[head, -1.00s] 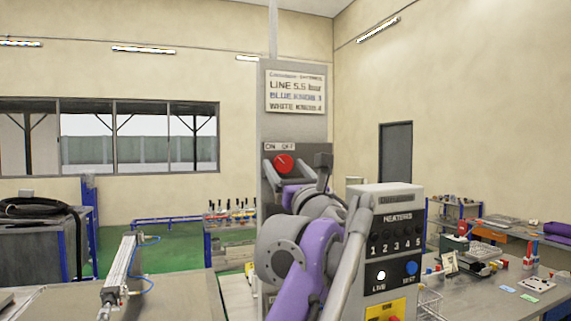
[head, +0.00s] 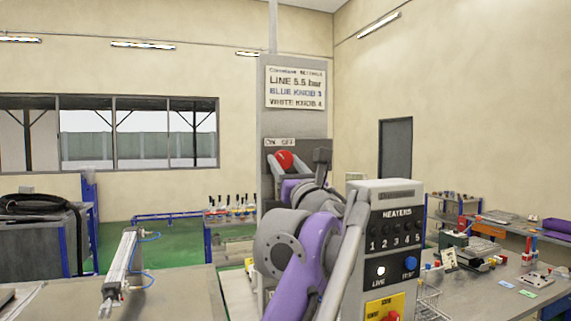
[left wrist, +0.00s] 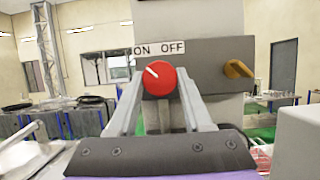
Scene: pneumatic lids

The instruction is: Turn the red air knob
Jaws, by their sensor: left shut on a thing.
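The red air knob (head: 284,159) sits on the grey panel below the ON/OFF label (head: 280,142). It also shows in the left wrist view (left wrist: 159,79), where its white pointer mark slants up and left, toward the ON side. My left gripper (head: 285,164) reaches up to the knob, with one finger on each side of it. It is shut on the knob; the fingertips (left wrist: 160,84) flank it in the left wrist view. The lower part of the knob is partly hidden by the fingers in the head view. My right gripper is not in view.
A sign (head: 295,88) hangs above the knob. An ochre handle (left wrist: 237,69) sits right of it in the left wrist view. The heaters box (head: 396,208) stands close right of my arm. A pneumatic cylinder (head: 121,264) lies on the left bench (head: 180,291).

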